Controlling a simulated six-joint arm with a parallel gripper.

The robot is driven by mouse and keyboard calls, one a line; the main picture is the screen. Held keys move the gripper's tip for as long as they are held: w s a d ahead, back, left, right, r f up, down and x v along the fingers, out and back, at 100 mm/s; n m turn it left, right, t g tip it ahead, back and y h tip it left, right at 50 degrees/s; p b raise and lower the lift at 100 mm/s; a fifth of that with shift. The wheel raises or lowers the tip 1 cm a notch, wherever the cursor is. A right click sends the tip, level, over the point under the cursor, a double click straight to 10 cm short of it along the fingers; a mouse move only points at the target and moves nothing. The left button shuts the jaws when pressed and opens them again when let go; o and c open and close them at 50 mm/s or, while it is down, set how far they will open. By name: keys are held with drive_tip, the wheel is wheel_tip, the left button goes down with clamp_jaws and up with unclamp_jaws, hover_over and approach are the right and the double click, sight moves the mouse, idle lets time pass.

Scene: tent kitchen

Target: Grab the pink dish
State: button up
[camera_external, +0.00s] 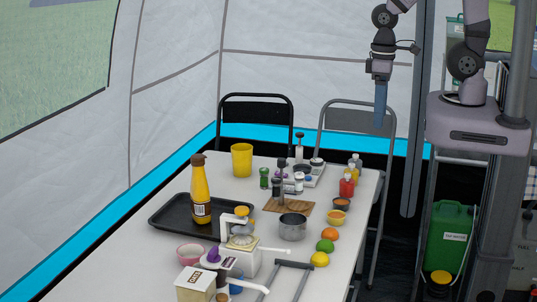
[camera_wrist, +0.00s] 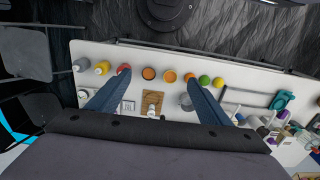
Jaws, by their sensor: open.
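The pink dish (camera_external: 190,254) is a small round bowl on the white table, at the near left of the external view. It stands in front of the black tray and beside a white box-like container. I cannot pick it out surely among the crowded things at the right of the wrist view. My gripper (camera_external: 380,104) hangs high beyond the far right part of the table, pointing down, well apart from the dish. In the wrist view my gripper (camera_wrist: 157,74) shows two blue fingers spread wide with nothing held between them.
The white table (camera_external: 125,262) is crowded. A brown-capped yellow bottle (camera_external: 201,198) stands on the black tray (camera_external: 165,218) behind the dish. A white scale-like device (camera_external: 240,255), a box (camera_external: 196,284) and a metal pot (camera_external: 292,227) are nearby. A yellow cup (camera_external: 241,160) stands farther back. The table's left front is clear.

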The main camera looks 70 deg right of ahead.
drive_tip(key=c, duration=1.1)
drive_tip(key=m+t+y+b, duration=0.7)
drive_tip(key=m+y+b, duration=0.4)
drive_tip(key=m+b, duration=1.85)
approach(182, 248)
drive_tip(key=n+b, duration=0.1)
drive_tip(key=s+n+b, duration=0.1)
drive_tip(key=n+b, duration=0.1)
drive_tip(key=shift+d+f, duration=0.2)
drive_tip(key=shift+f, duration=0.05)
drive_tip(key=shift+w+a+m+t+b, duration=0.15)
drive_tip(key=shift+w+m+t+b, duration=0.15)
drive_tip(key=shift+w+b, duration=0.1)
drive_tip(key=shift+w+a, duration=0.1)
drive_tip(key=shift+a, duration=0.05)
drive_tip(key=shift+p+x, duration=0.65)
drive_tip(key=shift+x, duration=2.8)
